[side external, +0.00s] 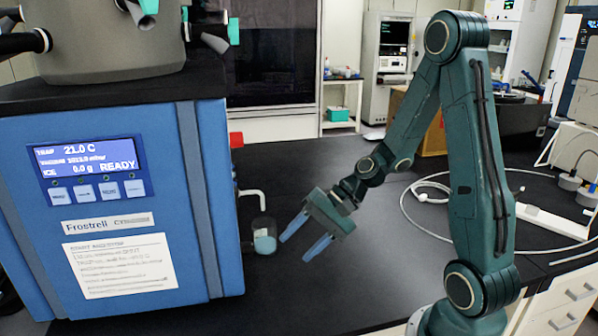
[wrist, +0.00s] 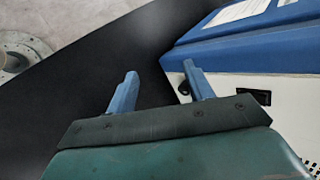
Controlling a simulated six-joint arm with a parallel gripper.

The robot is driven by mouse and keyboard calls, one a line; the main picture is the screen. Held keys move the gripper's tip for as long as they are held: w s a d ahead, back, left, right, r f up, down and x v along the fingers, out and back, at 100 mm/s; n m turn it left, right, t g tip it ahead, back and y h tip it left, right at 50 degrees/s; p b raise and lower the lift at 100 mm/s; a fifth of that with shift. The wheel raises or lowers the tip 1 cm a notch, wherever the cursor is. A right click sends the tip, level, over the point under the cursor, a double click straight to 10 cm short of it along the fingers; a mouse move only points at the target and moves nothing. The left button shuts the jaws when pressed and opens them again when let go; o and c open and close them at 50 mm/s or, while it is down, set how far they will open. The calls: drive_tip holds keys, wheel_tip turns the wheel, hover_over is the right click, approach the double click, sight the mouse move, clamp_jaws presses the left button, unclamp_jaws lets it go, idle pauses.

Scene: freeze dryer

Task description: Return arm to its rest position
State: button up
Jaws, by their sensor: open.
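My gripper (side external: 306,239) is at the end of my green arm in the side external view, low over the black bench and to the right of the blue freeze dryer (side external: 215,200). Its two blue fingers are apart with nothing between them, and they point down and left toward a small clear cup with pale blue contents (side external: 264,240) at the dryer's side. The fingers look apart from the cup. In the wrist view my gripper (wrist: 159,80) is open and empty, with the blue and white dryer body (wrist: 240,50) beyond the right finger.
A white hose (side external: 420,230) loops on the bench behind my arm. A cardboard box (side external: 432,135) and dark equipment stand at the back right. A white pipe (side external: 252,193) and red knob (side external: 236,140) stick out of the dryer's side.

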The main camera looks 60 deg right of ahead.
drive_tip(key=s+a+r+n+h, duration=0.2)
drive_tip(key=s+r+n+h, duration=0.5)
drive_tip(key=s+r+n, duration=0.4)
drive_tip(key=s+r, duration=0.3)
drive_tip(key=s, duration=0.1)
drive_tip(key=shift+a+r, duration=0.2)
drive_tip(key=shift+r, duration=0.15)
